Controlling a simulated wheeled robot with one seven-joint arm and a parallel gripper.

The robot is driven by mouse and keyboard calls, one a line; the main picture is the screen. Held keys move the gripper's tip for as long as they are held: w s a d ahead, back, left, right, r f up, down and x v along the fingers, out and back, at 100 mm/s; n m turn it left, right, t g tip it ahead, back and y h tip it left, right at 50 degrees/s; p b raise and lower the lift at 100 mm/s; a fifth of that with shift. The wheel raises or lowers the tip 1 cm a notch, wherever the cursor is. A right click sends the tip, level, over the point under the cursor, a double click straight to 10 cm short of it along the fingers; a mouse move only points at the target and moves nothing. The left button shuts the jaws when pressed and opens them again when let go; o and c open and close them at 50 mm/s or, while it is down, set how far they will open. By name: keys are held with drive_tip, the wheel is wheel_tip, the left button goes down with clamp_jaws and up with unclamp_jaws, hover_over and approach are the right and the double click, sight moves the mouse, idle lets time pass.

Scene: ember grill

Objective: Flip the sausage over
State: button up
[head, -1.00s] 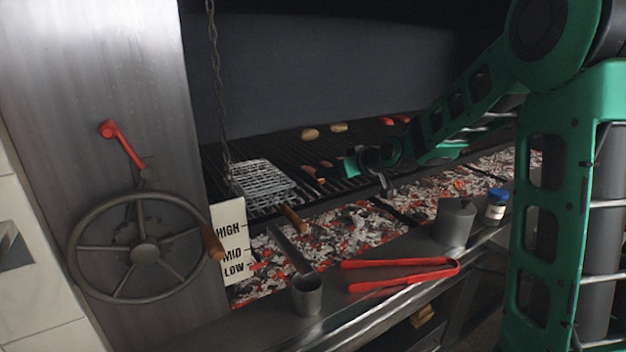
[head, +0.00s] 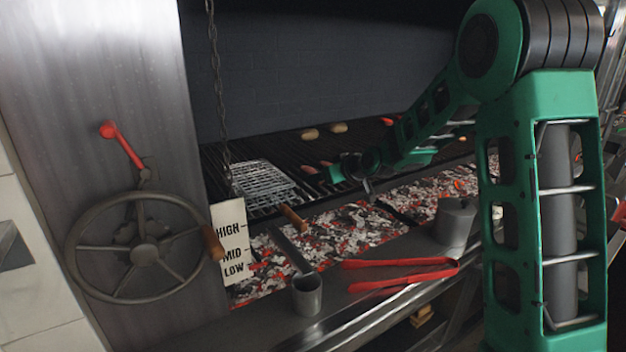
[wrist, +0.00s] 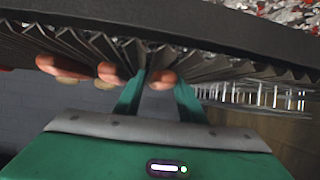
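Sausages lie on the dark slatted grill grate. In the head view, one pinkish-brown sausage (head: 308,170) lies just left of my gripper (head: 334,173), partly in shadow. In the wrist view, a sausage (wrist: 162,80) shows between the two green fingers of my gripper (wrist: 160,88). The fingers stand apart, one on each side of it; whether they touch it is hard to tell. Another sausage (wrist: 110,73) lies just left of the fingers, and more lie further left. The sausage's far part is hidden by the grate slats.
Two tan oval pieces (head: 310,134) and red pieces (head: 387,121) lie further back on the grate. A wire basket (head: 264,182) stands left of my gripper. Glowing coals (head: 340,230) lie in front. Red tongs (head: 400,274) and a metal cup (head: 307,294) are on the front ledge.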

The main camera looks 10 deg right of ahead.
drive_tip(key=c, duration=0.5)
wheel_tip(320, 180, up, 11)
drive_tip(key=m+t+y, duration=0.2)
drive_tip(key=m, duration=3.4)
drive_tip(key=f, duration=0.1)
drive_tip(key=w+f, duration=0.1)
drive_tip(key=f, duration=0.1)
drive_tip(key=w+f, duration=0.1)
drive_tip(key=f, duration=0.1)
drive_tip(key=shift+w+a, duration=0.1)
drive_tip(key=shift+a, duration=0.3)
drive_tip(key=shift+f, duration=0.35)
